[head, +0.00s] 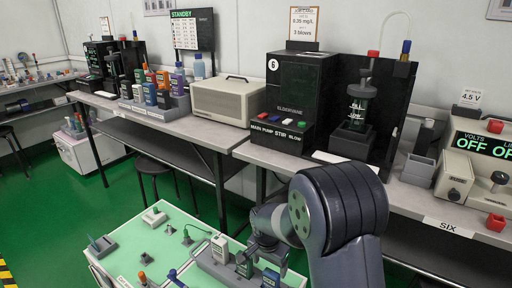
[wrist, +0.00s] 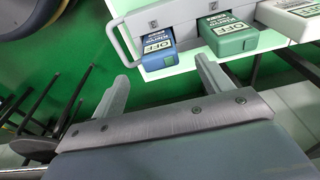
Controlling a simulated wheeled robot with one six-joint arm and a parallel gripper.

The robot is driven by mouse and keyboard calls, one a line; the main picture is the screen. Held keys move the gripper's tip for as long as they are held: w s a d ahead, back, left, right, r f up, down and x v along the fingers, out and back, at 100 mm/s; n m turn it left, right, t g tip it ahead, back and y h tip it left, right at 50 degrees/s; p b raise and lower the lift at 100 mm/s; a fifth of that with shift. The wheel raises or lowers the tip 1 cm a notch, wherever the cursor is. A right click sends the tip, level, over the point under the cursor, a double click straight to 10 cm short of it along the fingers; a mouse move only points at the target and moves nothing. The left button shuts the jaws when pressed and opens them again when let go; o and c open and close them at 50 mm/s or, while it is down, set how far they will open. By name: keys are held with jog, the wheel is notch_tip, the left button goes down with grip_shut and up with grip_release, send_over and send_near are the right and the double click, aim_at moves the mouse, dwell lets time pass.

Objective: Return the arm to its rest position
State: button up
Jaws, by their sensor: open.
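My gripper (head: 265,260) hangs over the grey tester rack (head: 207,263) on the green-topped table in the head view. In the wrist view my gripper (wrist: 162,74) is open, with its two fingers apart and nothing between them. A blue tester (wrist: 157,50), a green tester (wrist: 229,36) and a white tester (wrist: 294,19) sit side by side in the rack, beyond the fingertips. In the head view the white tester (head: 221,247) is clear, while the green tester (head: 244,265) and blue tester (head: 270,278) are close to my gripper. My forearm hides part of the table.
A long grey bench (head: 216,128) stands behind, with a black pump station (head: 295,90), a beige box (head: 228,98) and a rack of bottles. A power supply (head: 480,160) stands at right. Stools (head: 153,168) are under the bench. Small items lie on the green tabletop (head: 160,255).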

aim_at(271, 282)
jog(key=f+b, duration=0.1)
jog(key=f, duration=0.2)
jog(key=f+b, duration=0.1)
jog(key=f, duration=0.3)
jog(key=w+f+b, duration=0.1)
jog(key=f, duration=0.2)
jog(key=shift+d+f, duration=0.3)
jog(key=shift+d, duration=0.1)
notch_tip(271, 282, up, 10)
jog(key=p, duration=0.6)
jog(key=shift+f+p, duration=0.25)
jog(key=shift+p, duration=0.1)
jog(key=shift+s, duration=0.1)
